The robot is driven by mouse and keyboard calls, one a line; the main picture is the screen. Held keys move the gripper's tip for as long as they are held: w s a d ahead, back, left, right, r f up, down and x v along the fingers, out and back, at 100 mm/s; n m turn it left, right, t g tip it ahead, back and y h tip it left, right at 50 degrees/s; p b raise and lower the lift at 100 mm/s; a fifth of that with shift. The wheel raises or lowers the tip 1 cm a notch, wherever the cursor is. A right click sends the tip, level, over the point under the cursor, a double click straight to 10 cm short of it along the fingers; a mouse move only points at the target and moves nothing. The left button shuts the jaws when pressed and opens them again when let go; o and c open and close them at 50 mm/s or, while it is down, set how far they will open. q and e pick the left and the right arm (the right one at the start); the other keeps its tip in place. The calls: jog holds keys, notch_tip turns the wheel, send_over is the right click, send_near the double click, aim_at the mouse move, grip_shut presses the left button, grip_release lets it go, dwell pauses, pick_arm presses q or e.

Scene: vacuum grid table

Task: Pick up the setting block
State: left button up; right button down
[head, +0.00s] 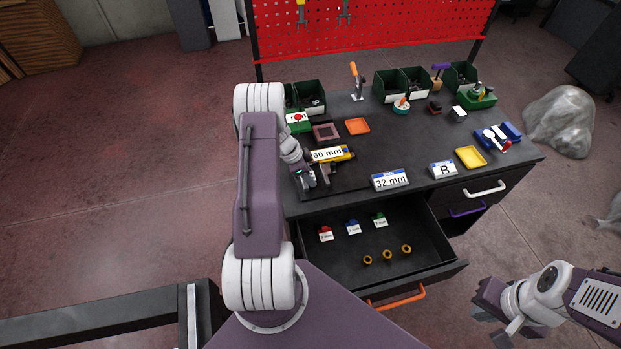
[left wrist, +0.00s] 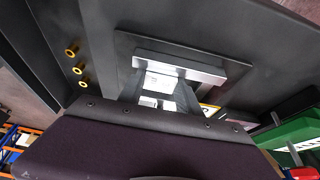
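A pale metal bar (left wrist: 190,66), which looks like the setting block, lies on a dark plate in the left wrist view. My left gripper (left wrist: 163,82) is at it, with its two fingers apart and bright metal showing between them. I cannot see whether the fingers touch it. In the head view my left gripper (head: 318,176) is low over the left front of the bench top, and the block is mostly hidden by it. My right gripper (head: 497,308) is away from the bench at lower right; its fingers are unclear.
A yellow "60 mm" piece (head: 331,154) is just behind my left gripper. A "32 mm" sign (head: 390,179) and an "R" sign (head: 443,169) stand rightward. An open drawer (head: 433,243) below holds tagged items and brass pieces. Green bins (head: 393,84) line the back.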

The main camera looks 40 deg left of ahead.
aim_at(313, 176)
pick_arm(q)
grip_shut()
jog(key=shift+r, duration=0.1)
jog(key=shift+r, duration=0.3)
jog(key=r, duration=0.1)
jog(key=r+b, duration=0.1)
jog(key=w+d+r+b, duration=0.1)
jog(key=shift+r, duration=0.4)
jog(key=w+d+r+b, duration=0.2)
jog(key=w+d+r, duration=0.3)
jog(key=d, duration=0.3)
jog(key=shift+w+d+r, duration=0.25)
jog(key=shift+d+r, duration=0.05)
jog(key=shift+r, duration=0.4)
